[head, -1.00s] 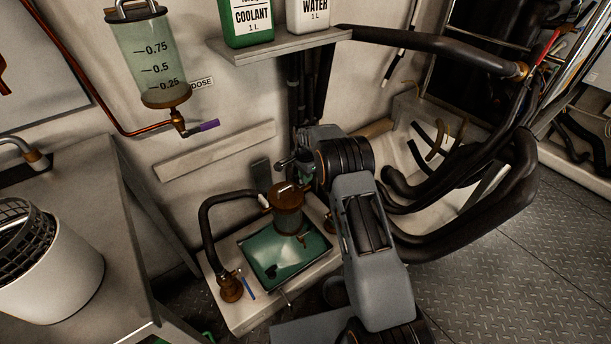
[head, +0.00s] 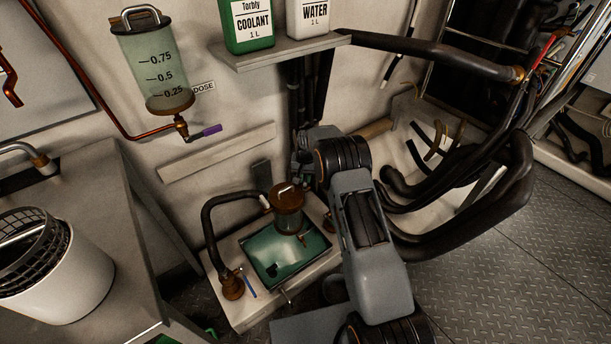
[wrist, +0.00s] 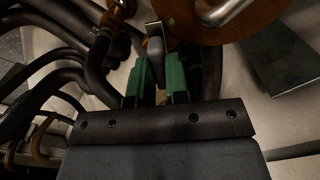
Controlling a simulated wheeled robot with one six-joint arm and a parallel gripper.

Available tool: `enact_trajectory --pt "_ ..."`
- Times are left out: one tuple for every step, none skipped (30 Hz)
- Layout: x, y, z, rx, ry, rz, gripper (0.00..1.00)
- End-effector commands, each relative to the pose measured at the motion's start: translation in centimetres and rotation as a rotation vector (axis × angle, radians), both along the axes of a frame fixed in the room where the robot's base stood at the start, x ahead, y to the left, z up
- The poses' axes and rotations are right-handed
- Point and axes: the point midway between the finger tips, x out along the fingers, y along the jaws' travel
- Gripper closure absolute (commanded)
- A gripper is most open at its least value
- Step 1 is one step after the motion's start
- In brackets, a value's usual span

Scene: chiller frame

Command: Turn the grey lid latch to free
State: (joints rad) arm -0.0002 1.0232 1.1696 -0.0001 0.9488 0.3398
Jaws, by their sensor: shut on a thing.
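The grey lid latch (wrist: 155,46) shows in the wrist view as a small grey lever beside the brown round lid (wrist: 205,22). My gripper (wrist: 157,76) has its two green fingers shut on the latch's near end, one on each side. In the head view, the lidded canister (head: 288,220) stands upright over a green basin, and its brown lid has a handle on top. My gripper (head: 301,160) is just behind the lid there, partly hidden by my wrist. The latch cannot be made out in the head view.
The green basin (head: 268,266) sits in a pale stand, with a black hose (head: 212,215) on its left. Thick black hoses (head: 465,215) curve close to my arm on the right. A shelf (head: 283,50) with bottles is above. The floor at right is clear.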

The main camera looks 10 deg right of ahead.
Motion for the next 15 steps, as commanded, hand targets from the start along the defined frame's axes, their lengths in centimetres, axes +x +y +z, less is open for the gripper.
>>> enact_trajectory --pt "0.02 0.0 0.15 0.0 0.0 0.044 1.0" --pt "0.02 0.0 0.14 0.0 0.0 0.072 1.0" --pt "0.03 0.0 0.14 0.0 -0.001 0.111 1.0" --pt "0.03 0.0 0.13 0.0 -0.001 0.139 1.0" --pt "0.03 0.0 0.13 0.0 -0.001 0.167 1.0" --pt "0.03 0.0 0.12 0.0 -0.001 0.205 1.0" --pt "0.03 0.0 0.11 0.0 -0.001 0.233 1.0" --pt "0.03 0.0 0.11 0.0 -0.001 0.261 1.0" --pt "0.03 0.0 0.1 0.0 -0.001 0.298 1.0" --pt "0.03 0.0 0.1 0.0 -0.001 0.324 1.0" --pt "0.03 0.0 0.09 0.0 -0.001 0.35 1.0" --pt "0.03 0.0 0.09 0.0 -0.001 0.385 1.0" --pt "0.03 0.0 0.09 0.0 -0.001 0.41 1.0" --pt "0.03 0.0 0.09 0.0 -0.001 0.434 1.0" --pt "0.03 0.0 0.08 0.0 -0.001 0.465 1.0"
